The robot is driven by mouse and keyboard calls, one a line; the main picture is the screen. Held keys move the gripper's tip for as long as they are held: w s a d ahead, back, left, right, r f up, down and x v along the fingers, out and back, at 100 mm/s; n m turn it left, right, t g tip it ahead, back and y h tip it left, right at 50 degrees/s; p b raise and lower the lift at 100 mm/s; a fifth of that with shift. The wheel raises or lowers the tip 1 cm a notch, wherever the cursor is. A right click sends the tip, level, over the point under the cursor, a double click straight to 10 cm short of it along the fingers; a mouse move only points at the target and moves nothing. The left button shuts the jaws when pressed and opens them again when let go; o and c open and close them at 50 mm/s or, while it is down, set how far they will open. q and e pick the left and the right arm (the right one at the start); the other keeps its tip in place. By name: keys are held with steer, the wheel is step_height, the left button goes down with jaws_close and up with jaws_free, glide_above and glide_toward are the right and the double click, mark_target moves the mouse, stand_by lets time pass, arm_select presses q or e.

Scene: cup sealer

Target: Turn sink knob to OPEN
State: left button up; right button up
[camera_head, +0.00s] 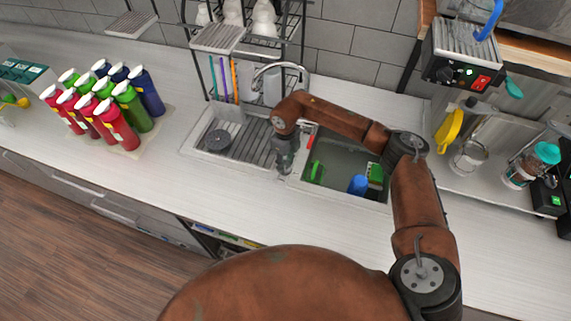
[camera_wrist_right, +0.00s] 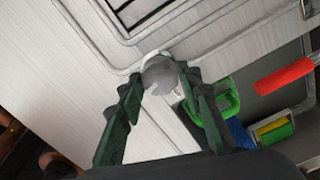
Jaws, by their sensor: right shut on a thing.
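The sink knob (camera_wrist_right: 160,76) is a small rounded grey-white piece on the pale counter surface in the right wrist view, at the front edge of the sink's drain area. My right gripper (camera_wrist_right: 158,70) has its two dark green fingers on either side of it, shut on it. In the head view my right gripper (camera_head: 283,164) points down between the two sink sections and hides the knob. The knob's turn position cannot be read. The sink's curved metal tap (camera_head: 281,66) stands behind my right gripper. My left gripper is not in view.
The right basin (camera_head: 330,160) holds a blue cup-like item (camera_head: 358,185) and green items. The ribbed drain area (camera_head: 247,136) lies left. Several coloured bottles (camera_head: 120,128) stand farther left. A wire rack rises behind the sink. A sealing machine (camera_head: 455,62) is at right. The front counter is clear.

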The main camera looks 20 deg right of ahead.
mark_target(286, 165)
steer(key=shift+w+m+b, duration=0.1)
steer(key=shift+m+b, duration=0.2)
steer(key=shift+m, duration=1.2)
steer(key=o, duration=1.2)
steer(key=shift+c, duration=0.2)
step_height(286, 165, up, 12)
